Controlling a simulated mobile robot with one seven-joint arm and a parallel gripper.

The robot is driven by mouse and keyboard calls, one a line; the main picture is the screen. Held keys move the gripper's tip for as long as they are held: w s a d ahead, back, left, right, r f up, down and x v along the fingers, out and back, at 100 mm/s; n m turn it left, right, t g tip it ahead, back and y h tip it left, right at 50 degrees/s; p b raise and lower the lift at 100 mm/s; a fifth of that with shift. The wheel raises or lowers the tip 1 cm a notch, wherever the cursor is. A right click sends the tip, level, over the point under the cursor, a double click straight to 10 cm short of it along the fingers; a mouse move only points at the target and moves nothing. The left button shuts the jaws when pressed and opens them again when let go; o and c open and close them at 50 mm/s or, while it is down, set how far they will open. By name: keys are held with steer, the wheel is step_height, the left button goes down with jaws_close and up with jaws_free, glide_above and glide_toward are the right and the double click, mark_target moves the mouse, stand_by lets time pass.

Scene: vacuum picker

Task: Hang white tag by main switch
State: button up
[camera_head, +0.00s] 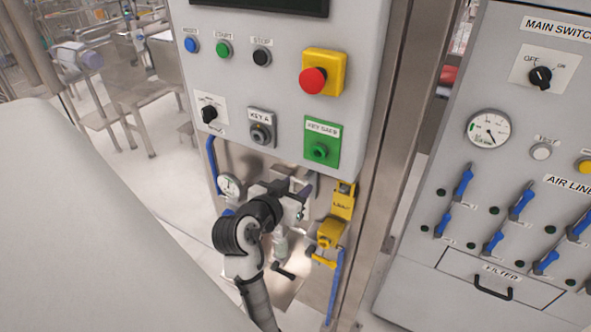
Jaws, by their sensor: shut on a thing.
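The main switch (540,77) is a black rotary knob on a white plate, marked OFF and ON, on the right cabinet. Its label (556,30) is above it. My gripper (301,203) is far to its left and lower, in front of the middle cabinet's recess, left of a yellow labelled piece (343,200). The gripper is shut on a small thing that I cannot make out. I cannot pick out a white tag with certainty. My wrist and the viewing angle hide the fingertips in part.
The middle cabinet carries buttons, a red emergency stop (313,80), a key switch (261,132) and a green key-safe plate (321,143). A yellow valve (327,238) sits below. A steel post (388,150) stands before the right cabinet, which has blue levers (462,182) and a drawer handle (493,288).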

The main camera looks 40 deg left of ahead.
steer(key=shift+f+v, duration=0.2)
steer(key=shift+v, duration=0.85)
steer(key=shift+f+v, duration=0.2)
steer(key=shift+v, duration=0.9)
steer(key=shift+s, duration=0.1)
steer(key=shift+s+d, duration=0.1)
